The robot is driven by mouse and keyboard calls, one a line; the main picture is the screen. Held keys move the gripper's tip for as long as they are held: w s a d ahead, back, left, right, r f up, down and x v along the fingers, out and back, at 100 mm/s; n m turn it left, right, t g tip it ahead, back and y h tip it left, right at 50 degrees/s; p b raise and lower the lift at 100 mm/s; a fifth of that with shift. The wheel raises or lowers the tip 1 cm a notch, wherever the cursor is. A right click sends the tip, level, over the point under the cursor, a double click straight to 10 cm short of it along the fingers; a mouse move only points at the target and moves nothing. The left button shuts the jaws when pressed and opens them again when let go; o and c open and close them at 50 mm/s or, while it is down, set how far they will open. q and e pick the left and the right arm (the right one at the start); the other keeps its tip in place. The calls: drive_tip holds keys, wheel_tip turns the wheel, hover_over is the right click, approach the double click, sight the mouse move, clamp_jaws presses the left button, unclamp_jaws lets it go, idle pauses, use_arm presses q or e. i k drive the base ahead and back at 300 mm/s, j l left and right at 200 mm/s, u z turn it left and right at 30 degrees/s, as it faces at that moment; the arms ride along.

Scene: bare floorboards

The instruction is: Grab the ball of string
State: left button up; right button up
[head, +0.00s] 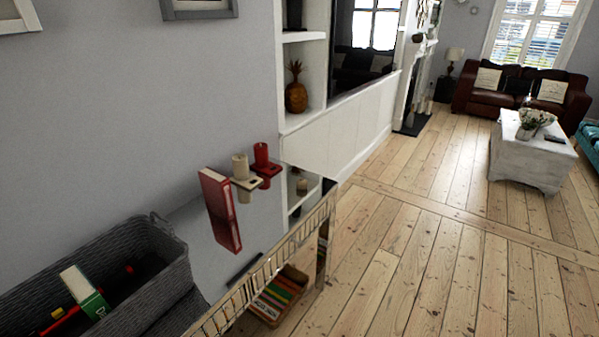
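I cannot make out a ball of string in the head view. A grey woven basket (172,287) at the lower left holds a green and white box (86,293), a red item with yellow parts, and dark contents I cannot identify. The basket's near part is cut off by the frame's lower edge. Neither of my grippers is in view.
The basket stands on a glossy surface (208,265) with an ornate edge (285,250). Colourful books (277,294) sit below. The floorboards (430,250) on the right are clear.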

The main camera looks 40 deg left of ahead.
sight(301, 183)
drive_tip(key=i+u, duration=0.3)
drive_tip(key=i, duration=0.2)
drive_tip(key=i+l+u, duration=0.3)
drive_tip(key=i, duration=0.15)
drive_tip(key=i+l+u, duration=0.3)
drive_tip(key=i, duration=0.15)
drive_tip(key=j, duration=0.1)
